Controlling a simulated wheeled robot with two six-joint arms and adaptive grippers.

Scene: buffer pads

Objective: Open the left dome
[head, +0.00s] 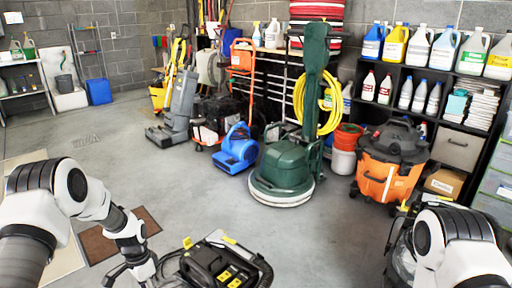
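A black machine (222,262) with yellow labels and a hose along its right side stands at the bottom centre, cut off by the lower edge. I cannot make out a clear dome on it. A second, partly see-through dark unit (401,258) stands at the bottom right, mostly hidden by my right arm. My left gripper (138,277) points down just left of the black machine, apart from its main body. Its fingertips are at or below the lower edge, so its opening is unclear. My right arm comes in at the bottom right, and its gripper is not visible.
A green floor polisher (288,165), a blue blower (237,150) and an orange vacuum (388,178) stand behind. Shelves with bottles line the right wall. A brown mat (120,236) lies under my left arm. The grey floor (195,205) between is clear.

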